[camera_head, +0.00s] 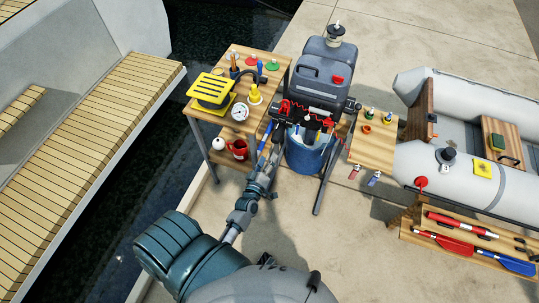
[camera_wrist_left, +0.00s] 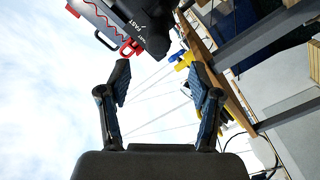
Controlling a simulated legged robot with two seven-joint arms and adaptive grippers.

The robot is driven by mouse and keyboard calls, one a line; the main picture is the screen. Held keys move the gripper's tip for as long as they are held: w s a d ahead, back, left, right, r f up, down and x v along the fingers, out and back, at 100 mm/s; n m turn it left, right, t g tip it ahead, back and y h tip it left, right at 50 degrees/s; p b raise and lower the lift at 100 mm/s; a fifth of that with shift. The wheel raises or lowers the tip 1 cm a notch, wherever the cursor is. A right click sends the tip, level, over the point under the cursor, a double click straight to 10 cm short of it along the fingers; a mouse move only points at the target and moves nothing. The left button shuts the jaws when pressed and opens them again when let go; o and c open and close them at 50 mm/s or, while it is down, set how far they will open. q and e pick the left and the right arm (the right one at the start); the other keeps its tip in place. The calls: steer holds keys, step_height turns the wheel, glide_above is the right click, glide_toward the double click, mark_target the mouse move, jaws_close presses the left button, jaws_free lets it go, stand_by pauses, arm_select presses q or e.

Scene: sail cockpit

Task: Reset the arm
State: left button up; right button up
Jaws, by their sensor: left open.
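My left arm (camera_head: 240,215) reaches up from the bottom of the head view toward the outboard motor (camera_head: 322,72). My left gripper (camera_wrist_left: 160,75) is open and empty in the left wrist view, its two fingers apart with sky and thin lines between them. In the head view its tip is small and lies close to the motor's lower front, left of the blue bucket (camera_head: 312,155). In the wrist view a dark motor part (camera_wrist_left: 152,25) and a red clip (camera_wrist_left: 130,47) are just beyond the fingertips. My right gripper is not in view.
A wooden table (camera_head: 205,112) left of the motor holds a yellow device (camera_head: 210,90), a gauge (camera_head: 239,112) and cups. A small side table (camera_head: 372,150) stands right of the bucket. A grey inflatable boat (camera_head: 445,170) lies right.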

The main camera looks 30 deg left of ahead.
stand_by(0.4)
arm_select(q)
steer(key=s+d+f+m+g+h, duration=0.25)
steer(key=s+f, duration=0.25)
steer(key=f, duration=0.5)
steer(key=s+d+f+m+g+h, duration=0.1)
steer(key=s+d+f+m+g, duration=0.3)
steer(key=f, duration=0.5)
steer(key=s+d+f+m+g+h, duration=0.25)
steer(key=s+f, duration=0.25)
steer(key=f, duration=0.5)
steer(key=s+f+m+g, duration=0.2)
steer(key=s+f, duration=0.4)
steer(key=s, duration=0.6)
steer(key=s+f+m+g+y, duration=0.1)
steer(key=s+f+m+g, duration=0.2)
steer(key=s, duration=0.9)
step_height(320, 180, down, 3)
steer(key=shift+s+d+f+g+y, duration=0.1)
steer(key=shift+s+d+g+y, duration=0.15)
steer(key=shift+g, duration=0.85)
steer(key=shift+w, duration=0.15)
